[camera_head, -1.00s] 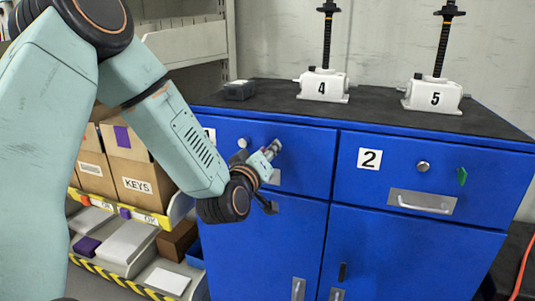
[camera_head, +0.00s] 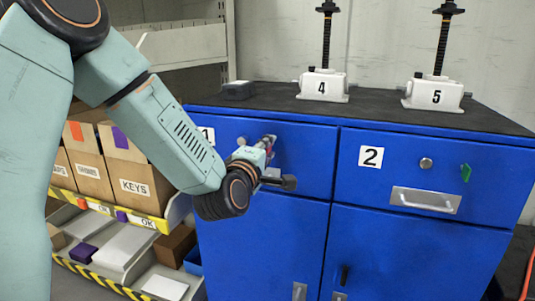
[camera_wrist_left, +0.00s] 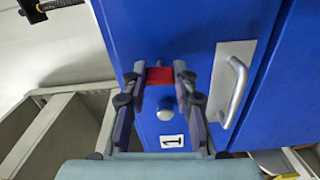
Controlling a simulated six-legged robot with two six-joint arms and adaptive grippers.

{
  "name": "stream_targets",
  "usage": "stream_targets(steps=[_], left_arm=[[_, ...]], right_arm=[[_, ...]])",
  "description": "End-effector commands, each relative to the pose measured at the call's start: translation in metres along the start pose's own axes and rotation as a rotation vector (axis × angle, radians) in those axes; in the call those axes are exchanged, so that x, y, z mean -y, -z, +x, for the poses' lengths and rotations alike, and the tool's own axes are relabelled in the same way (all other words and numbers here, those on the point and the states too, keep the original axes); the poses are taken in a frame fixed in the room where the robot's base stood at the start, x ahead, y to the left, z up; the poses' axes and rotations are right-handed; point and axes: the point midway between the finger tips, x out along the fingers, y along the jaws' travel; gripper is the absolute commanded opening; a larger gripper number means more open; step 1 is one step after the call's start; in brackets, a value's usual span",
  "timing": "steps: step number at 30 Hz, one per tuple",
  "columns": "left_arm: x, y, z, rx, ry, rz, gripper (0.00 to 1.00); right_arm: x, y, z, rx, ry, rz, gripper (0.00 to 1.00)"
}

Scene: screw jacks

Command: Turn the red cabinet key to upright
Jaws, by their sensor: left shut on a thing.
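The red key (camera_wrist_left: 160,76) is on the front of the blue drawer marked 1. In the left wrist view it sits between the two fingertips of my left gripper (camera_wrist_left: 159,73), which is shut on it. The key looks like a short red block, wider across that picture than tall; its edges are partly hidden by the fingers. In the head view my left gripper (camera_head: 268,144) is at the drawer front and hides most of the key. My right gripper is out of view.
A round silver knob (camera_wrist_left: 165,112) and the drawer handle (camera_wrist_left: 236,92) are close to the fingers. Drawer 2 has a green key (camera_head: 466,173). Screw jacks 4 (camera_head: 323,84) and 5 (camera_head: 434,92) stand on the cabinet top. A shelf with boxes (camera_head: 136,184) is at left.

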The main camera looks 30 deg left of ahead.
Motion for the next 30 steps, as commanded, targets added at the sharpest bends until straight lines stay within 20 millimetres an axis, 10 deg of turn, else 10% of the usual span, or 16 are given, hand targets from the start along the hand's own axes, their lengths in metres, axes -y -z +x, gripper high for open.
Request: stream_targets(steps=[23, 24, 30], left_arm=[[-0.0019, 0.0024, 0.0009, -0.008, -0.005, -0.106, 0.00], [-0.0018, 0.0024, 0.0008, -0.008, -0.005, -0.106, 0.29], [-0.0010, 0.0014, 0.0005, -0.005, -0.003, -0.104, 0.46]], right_arm=[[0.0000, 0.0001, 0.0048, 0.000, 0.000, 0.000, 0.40], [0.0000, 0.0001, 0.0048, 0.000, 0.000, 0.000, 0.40], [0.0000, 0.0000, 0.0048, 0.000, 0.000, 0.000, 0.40]])
